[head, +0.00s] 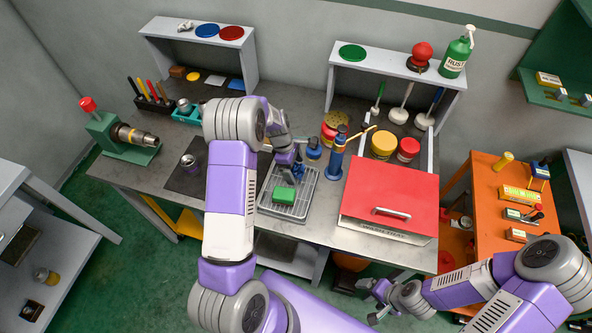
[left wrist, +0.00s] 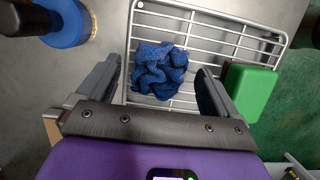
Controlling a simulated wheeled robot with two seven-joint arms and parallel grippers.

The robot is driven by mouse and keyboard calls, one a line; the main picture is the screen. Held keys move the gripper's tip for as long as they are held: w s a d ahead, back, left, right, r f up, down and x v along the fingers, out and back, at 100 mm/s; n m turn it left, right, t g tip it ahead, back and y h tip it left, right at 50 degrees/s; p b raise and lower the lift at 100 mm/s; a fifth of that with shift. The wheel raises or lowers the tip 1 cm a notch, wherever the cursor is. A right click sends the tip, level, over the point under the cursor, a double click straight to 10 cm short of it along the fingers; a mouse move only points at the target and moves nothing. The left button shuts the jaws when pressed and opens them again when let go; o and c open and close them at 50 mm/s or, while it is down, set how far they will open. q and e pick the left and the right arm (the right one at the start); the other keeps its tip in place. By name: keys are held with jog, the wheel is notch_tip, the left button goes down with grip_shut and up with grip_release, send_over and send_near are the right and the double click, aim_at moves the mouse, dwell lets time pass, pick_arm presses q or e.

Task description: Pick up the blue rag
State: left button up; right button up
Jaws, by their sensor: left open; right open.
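The blue rag (left wrist: 158,70) lies crumpled on a wire rack (left wrist: 226,42), seen in the left wrist view between my open left fingers. In the head view the rag is mostly hidden by my left gripper (head: 292,172), which hangs over the back of the rack (head: 304,207). In the left wrist view my left gripper (left wrist: 160,88) is open and empty, with a finger on each side of the rag. My right gripper (head: 378,300) is open and empty, low in front of the bench and far from the rag.
A green block (head: 284,194) sits on the rack beside the rag; it also shows in the left wrist view (left wrist: 252,90). A red-lidded box (head: 390,195) is further right. A dark mat (head: 187,180) lies left.

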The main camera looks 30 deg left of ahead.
aim_at(294, 168)
pick_arm(q)
jog(key=c, duration=1.2)
notch_tip(294, 168, up, 10)
jog(key=shift+p, duration=0.3)
jog(key=o, duration=0.4)
jog(key=c, duration=0.3)
